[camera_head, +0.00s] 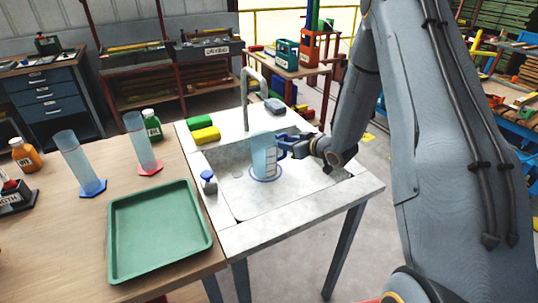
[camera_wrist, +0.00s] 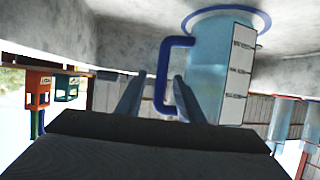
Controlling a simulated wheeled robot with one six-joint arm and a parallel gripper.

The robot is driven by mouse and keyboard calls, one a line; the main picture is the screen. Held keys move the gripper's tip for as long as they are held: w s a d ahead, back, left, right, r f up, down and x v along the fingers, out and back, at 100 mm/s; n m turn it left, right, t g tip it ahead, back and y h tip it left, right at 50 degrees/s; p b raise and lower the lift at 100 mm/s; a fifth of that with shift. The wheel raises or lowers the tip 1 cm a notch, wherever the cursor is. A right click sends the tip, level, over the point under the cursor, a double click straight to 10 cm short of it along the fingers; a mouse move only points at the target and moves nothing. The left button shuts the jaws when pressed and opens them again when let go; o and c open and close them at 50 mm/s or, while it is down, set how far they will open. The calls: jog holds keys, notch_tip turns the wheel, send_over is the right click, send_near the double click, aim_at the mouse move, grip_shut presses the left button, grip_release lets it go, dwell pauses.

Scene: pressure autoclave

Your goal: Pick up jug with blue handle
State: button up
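The clear, blue-tinted jug (camera_head: 263,158) stands upright in the sink basin, with a blue ring at its base. Its blue handle (camera_head: 281,141) points right toward my arm. My gripper (camera_head: 290,147) is at the handle's side of the jug. In the wrist view, which is upside down, the jug (camera_wrist: 222,75) has a white graduated label. The blue handle (camera_wrist: 163,75) lies between the two fingers of my gripper (camera_wrist: 158,78). The fingers look open, with a gap on the left side of the handle; contact on the right cannot be told.
The pale sink (camera_head: 237,212) has a faucet (camera_head: 246,97) behind the jug. A small blue-capped bottle (camera_head: 208,182) stands at the left rim, with green (camera_head: 199,122) and yellow sponges (camera_head: 206,135) behind. Left are a green tray (camera_head: 118,262) and two cylinders (camera_head: 78,160) (camera_head: 136,142).

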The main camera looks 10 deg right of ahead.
jog(key=shift+c, duration=0.4)
grip_shut()
jog(key=shift+r, duration=0.1)
dwell(0.8)
